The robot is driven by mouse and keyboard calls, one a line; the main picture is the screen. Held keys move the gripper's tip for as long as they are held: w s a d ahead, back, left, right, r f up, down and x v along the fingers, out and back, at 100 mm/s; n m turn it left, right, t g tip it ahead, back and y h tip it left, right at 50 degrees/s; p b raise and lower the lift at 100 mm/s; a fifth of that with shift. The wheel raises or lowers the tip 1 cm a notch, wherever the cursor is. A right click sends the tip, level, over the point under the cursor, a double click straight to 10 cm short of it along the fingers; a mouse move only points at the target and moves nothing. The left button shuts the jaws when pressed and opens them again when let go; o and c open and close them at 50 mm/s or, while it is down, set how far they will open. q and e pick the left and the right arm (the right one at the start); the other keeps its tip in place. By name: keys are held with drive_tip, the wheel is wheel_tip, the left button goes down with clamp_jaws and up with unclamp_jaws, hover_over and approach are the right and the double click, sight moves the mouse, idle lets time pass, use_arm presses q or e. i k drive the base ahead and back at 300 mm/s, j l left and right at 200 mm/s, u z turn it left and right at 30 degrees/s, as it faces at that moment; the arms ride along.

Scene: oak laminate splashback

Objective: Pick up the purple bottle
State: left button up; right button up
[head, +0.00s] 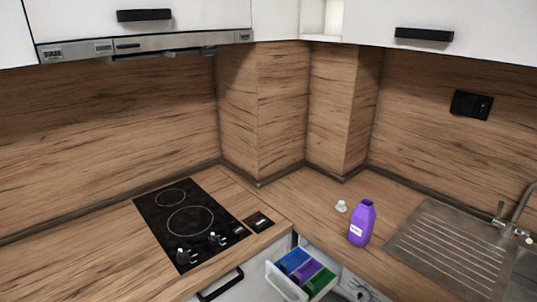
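The purple bottle (361,224) stands upright on the wooden countertop, right of the picture's middle. It has a white label low on its front, and its neck shows no cap. A small white cap-like piece (341,206) lies on the counter just left of the bottle. Neither of my grippers shows in the head view.
A metal sink with a ridged drainboard (444,249) lies right of the bottle. A black cooktop (187,222) is at left. Below the counter edge, an open drawer (287,287) holds blue, purple and green compartments or items. Counter behind the bottle is clear.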

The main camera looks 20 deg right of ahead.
sight(362, 220)
drive_tip(key=z, duration=1.45)
drive_tip(key=j, duration=0.75)
drive_tip(key=k+u, duration=0.05)
